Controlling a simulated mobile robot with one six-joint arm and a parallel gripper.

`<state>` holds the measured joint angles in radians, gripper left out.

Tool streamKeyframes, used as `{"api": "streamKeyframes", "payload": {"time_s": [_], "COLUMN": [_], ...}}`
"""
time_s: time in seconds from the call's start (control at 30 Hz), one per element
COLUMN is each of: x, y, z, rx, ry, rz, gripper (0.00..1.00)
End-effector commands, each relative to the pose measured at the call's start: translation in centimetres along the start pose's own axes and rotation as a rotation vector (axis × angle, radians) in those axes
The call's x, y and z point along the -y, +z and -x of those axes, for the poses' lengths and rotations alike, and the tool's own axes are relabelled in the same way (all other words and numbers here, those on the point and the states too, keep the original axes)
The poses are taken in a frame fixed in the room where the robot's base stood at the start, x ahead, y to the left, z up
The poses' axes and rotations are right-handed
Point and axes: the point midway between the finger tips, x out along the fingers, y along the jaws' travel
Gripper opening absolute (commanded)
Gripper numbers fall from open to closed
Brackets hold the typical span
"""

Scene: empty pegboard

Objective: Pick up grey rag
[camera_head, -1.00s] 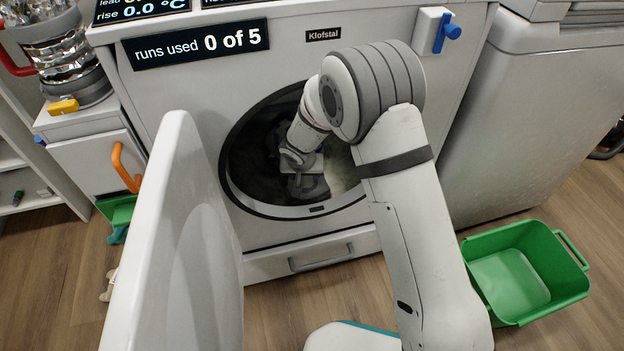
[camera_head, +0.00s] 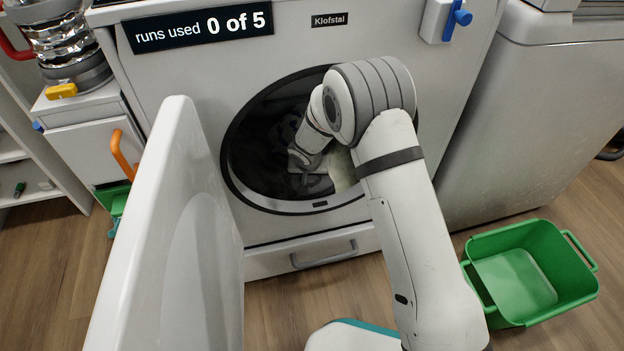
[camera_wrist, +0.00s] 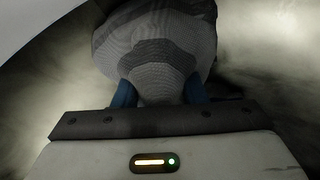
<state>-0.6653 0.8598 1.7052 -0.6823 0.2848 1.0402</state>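The grey rag (camera_wrist: 155,40) is a bunched, finely ribbed cloth with lighter and darker grey patches, inside the washer drum. In the wrist view it narrows between the two blue fingertips of my gripper (camera_wrist: 160,92) and widens beyond them. The fingers stand apart with the cloth filling the gap, and they appear shut on it. In the head view my gripper (camera_head: 304,160) is inside the round opening of the white washing machine (camera_head: 290,225). The rag's far end and underside are hidden.
The open white washer door (camera_head: 165,240) stands left of the opening. A green bin (camera_head: 545,295) is on the floor at right, beside a second white appliance (camera_head: 530,110). A closed drawer (camera_head: 320,253) lies below the opening. The dark opening rim surrounds my forearm.

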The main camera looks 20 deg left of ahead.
Motion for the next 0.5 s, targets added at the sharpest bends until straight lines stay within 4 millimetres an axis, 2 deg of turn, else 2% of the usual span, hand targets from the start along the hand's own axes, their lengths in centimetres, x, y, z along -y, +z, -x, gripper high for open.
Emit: {"api": "streamKeyframes", "payload": {"time_s": [0.03,0.2,0.5], "x": [-0.03,-0.05,-0.12], "y": [0.01,0.01,-0.12], "z": [0.00,0.00,0.25], "rx": [0.000,0.000,0.000], "ry": [0.000,0.001,0.001], "rz": [0.000,-0.001,-0.002], "gripper": [0.27,0.14,0.14]}}
